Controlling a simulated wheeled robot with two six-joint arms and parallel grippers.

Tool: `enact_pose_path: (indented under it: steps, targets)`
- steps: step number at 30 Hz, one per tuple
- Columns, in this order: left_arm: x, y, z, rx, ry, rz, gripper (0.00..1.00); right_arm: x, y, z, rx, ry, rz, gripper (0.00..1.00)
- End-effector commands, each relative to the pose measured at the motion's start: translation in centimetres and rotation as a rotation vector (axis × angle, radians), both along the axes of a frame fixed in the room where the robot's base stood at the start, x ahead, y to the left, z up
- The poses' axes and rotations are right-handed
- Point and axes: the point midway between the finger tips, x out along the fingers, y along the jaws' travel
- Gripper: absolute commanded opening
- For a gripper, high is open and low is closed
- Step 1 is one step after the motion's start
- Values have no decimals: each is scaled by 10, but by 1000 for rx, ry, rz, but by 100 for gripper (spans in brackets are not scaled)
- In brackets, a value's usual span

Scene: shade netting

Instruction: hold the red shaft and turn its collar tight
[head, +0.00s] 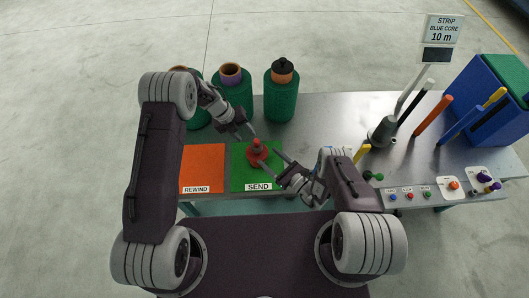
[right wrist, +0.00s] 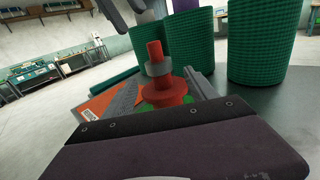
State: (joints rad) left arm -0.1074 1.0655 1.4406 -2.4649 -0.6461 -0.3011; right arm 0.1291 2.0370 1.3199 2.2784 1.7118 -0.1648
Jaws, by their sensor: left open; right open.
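The red shaft (head: 256,143) stands upright on a wide red base on the green SEND mat (head: 240,178). In the right wrist view the shaft (right wrist: 154,50) carries a grey collar (right wrist: 158,69) above the base (right wrist: 164,94). My left gripper (head: 246,133) is open, above and just left of the shaft. Part of it shows at the top of the right wrist view. My right gripper (head: 271,159) is open at the shaft's lower right. In its wrist view the fingers point toward the shaft from either side. I cannot tell whether either gripper touches it.
Several green netting rolls (head: 280,98) stand behind the mat. An orange REWIND mat (head: 203,166) lies left. On the right are a grey cone-shaped holder (head: 382,132), coloured sticks, a blue bin (head: 487,110) and a button panel (head: 409,196). The bench between is bare metal.

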Motion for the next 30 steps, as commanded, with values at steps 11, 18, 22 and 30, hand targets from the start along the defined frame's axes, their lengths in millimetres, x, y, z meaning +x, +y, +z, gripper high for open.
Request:
enact_pose_path:
  steps: [11, 18, 22, 30]
  targets:
    - [0, 0, 0, 0, 0, 0, 44, 61, 56, 1, 1, -3, 5, 66]
    - [0, 0, 0, 0, 0, 0, 44, 77, 70, 1, 1, 0, 3, 66]
    - [0, 0, 0, 0, 0, 0, 44, 78, 70, 1, 1, 1, 2, 66]
    - [0, 0, 0, 0, 0, 0, 44, 77, 70, 1, 1, 1, 2, 22]
